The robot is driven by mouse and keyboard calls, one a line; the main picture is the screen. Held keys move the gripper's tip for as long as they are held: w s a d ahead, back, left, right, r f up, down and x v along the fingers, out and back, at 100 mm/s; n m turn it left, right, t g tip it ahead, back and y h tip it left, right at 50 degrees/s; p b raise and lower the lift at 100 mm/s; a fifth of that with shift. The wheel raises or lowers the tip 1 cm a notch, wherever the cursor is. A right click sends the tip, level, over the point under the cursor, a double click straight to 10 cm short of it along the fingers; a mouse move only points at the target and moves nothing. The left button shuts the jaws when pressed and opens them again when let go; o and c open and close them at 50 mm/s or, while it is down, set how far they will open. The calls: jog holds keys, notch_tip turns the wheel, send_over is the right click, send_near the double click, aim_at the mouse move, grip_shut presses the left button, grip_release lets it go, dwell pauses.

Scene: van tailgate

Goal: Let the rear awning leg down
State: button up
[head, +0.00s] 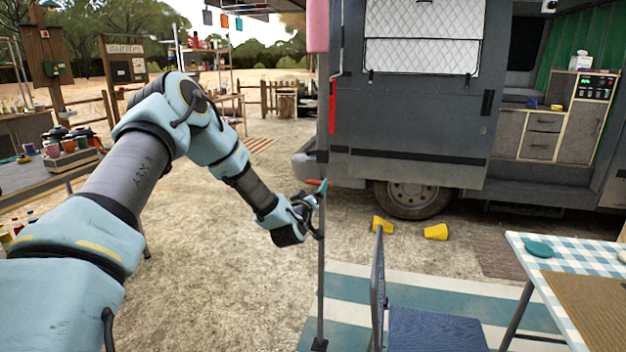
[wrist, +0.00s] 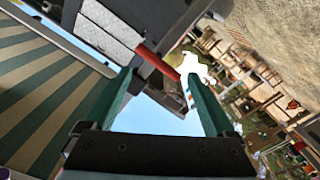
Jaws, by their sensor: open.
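The awning leg (head: 321,265) is a thin dark upright pole, with its dark foot (head: 319,345) low at the striped mat. A small red lever (head: 314,182) shows on the pole at my gripper's height. In the wrist view a red bar, apparently this lever (wrist: 158,63), lies across the gap between the fingertips. My gripper (head: 318,193) is open beside the pole, its green fingers (wrist: 160,85) either side of the red bar. I cannot tell whether they touch it. The striped awning (wrist: 40,95) shows at the left of the wrist view.
A folding chair (head: 425,330) stands right of the pole, near a checked table (head: 570,262). The grey van (head: 420,115) is behind, with yellow chocks (head: 435,232) by its wheel. A pink towel (head: 318,25) hangs high at the pole. Gravel left of the pole is clear.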

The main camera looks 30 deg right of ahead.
aim_at(318, 184)
jog(key=p+x, duration=0.2)
jog(key=x, duration=0.5)
jog(key=shift+w+d, duration=0.15)
jog(key=shift+d, duration=0.2)
jog(key=shift+c, duration=0.2)
grip_shut()
dwell(0.4)
